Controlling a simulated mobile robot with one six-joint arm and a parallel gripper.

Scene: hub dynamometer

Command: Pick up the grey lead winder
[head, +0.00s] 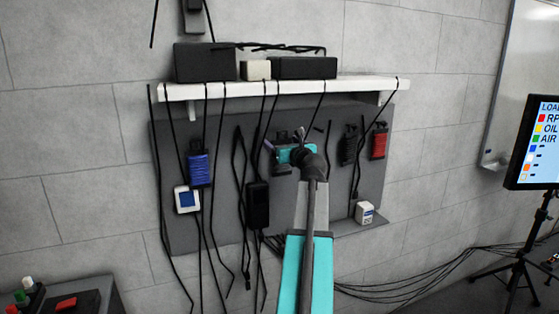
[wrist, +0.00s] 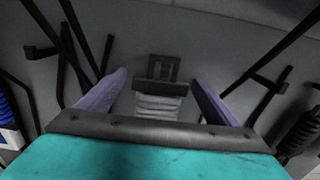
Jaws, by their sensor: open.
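The grey lead winder (wrist: 158,104) hangs on the dark panel, straight ahead in the wrist view. It has a dark frame with a slotted top and pale grey lead wound below it. My gripper (wrist: 158,80) is open, with one purple finger on each side of the winder and a gap on both sides. The winder's lower part is hidden by my gripper's palm. In the head view my gripper (head: 284,148) is at the panel's middle, and my arm and gripper cover most of the winder there.
A blue winder (head: 199,169) hangs left, a black winder (head: 348,146) and a red winder (head: 379,141) right. Loose black cables hang from the white shelf (head: 350,87) above. A black handheld box (head: 257,205) hangs lower left of my gripper. Black pegs (wrist: 262,80) stick out near my fingers.

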